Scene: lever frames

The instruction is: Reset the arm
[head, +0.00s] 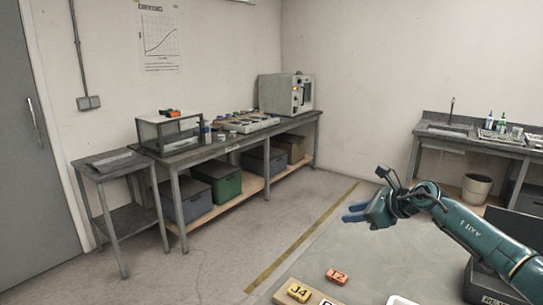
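My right arm (465,225), teal with dark joints, reaches in from the right edge above the grey table. My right gripper (350,213) points left with blue fingertips. The two fingertips show a little apart, with nothing seen between them. The gripper is above the table's far left part, clear of the blocks. My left arm and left gripper are not in view.
On the near table (375,255) are an orange block (337,276), a yellow block (299,291) on a wooden strip, and a dark case (490,285) at right. A long bench (230,145) stands along the back left wall, a sink counter (480,140) at right. Floor between is clear.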

